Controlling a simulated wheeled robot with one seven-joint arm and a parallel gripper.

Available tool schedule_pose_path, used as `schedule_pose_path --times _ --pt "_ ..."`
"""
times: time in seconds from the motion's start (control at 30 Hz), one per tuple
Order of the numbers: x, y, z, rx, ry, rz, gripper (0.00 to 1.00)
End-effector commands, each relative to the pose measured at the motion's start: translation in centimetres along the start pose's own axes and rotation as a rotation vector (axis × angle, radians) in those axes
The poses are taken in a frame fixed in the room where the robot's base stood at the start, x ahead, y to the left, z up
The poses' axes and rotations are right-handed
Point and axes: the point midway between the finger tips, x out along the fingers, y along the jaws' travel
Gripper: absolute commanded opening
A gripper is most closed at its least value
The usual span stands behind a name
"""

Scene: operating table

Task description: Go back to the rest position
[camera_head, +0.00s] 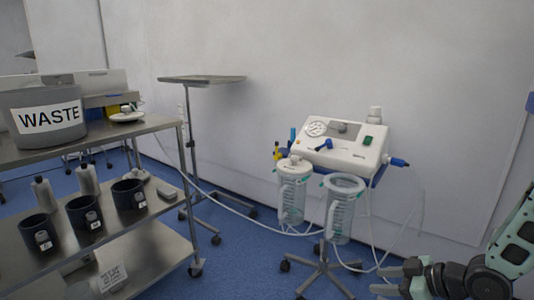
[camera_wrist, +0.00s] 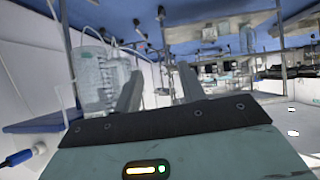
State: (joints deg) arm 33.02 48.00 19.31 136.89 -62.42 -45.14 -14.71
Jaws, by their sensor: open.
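My gripper (camera_head: 386,279) shows at the lower right of the head view, in front of the suction machine's wheeled stand. Its jaws point left and are open, with nothing seen between them. In the wrist view the two fingers of my gripper (camera_wrist: 158,88) stand apart with an empty gap. Part of my arm shows at the right edge of the head view.
A suction machine (camera_head: 339,145) with two clear canisters (camera_head: 340,212) stands by the wall; canisters also show in the wrist view (camera_wrist: 92,75). A steel cart (camera_head: 150,127) at left holds a waste bin (camera_head: 45,117) and dark cups (camera_head: 84,216). An empty tray stand (camera_head: 203,79) is behind. Blue floor lies between.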

Motion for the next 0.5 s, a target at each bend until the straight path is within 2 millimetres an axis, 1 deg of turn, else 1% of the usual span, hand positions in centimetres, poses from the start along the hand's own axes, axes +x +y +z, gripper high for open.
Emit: schedule_pose_path --times 0.03,0.13,0.17,0.27,0.37,0.4,0.47,0.5 --pt "0.4 -0.5 -1.1 -0.020 -0.071 -0.001 0.40" --pt "0.8 -1.9 -2.9 -0.029 -0.238 0.016 0.40" --pt "0.7 -2.5 -3.4 -0.028 -0.289 0.024 0.40" --pt "-0.1 -5.0 -5.4 -0.011 -0.443 0.056 0.40" --pt "-1.7 -8.3 -7.4 0.023 -0.575 0.085 0.40" --pt "-2.5 -9.9 -8.1 0.043 -0.621 0.094 0.40" --pt "-3.8 -12.3 -9.1 0.071 -0.683 0.103 0.40" --pt "-4.7 -13.9 -9.6 0.093 -0.719 0.105 0.40"
